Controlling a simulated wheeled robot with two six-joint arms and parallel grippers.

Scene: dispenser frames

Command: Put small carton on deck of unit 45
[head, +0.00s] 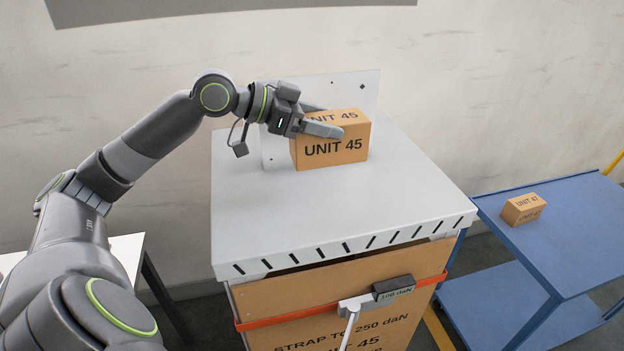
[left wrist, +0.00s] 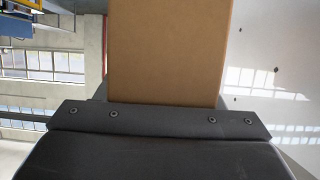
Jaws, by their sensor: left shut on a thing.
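The small carton (head: 331,150) is a brown box printed UNIT 45 on its front and top. My left gripper (head: 322,122) is shut on it, with one finger across the carton's top edge. The carton also fills the upper middle of the left wrist view (left wrist: 168,50). The carton is upright over the grey deck (head: 300,215) of unit 45, near the upright back plate (head: 350,90). Its bottom edge looks at or very near the deck; I cannot tell if it touches. My right gripper is not in view.
Below the deck is a large brown crate (head: 385,285) marked UNIT 45, with an orange strap (head: 290,316) and a dark tensioner (head: 394,288). A blue cart (head: 570,225) at the right bears a carton marked UNIT 47 (head: 523,209). The deck's front is clear.

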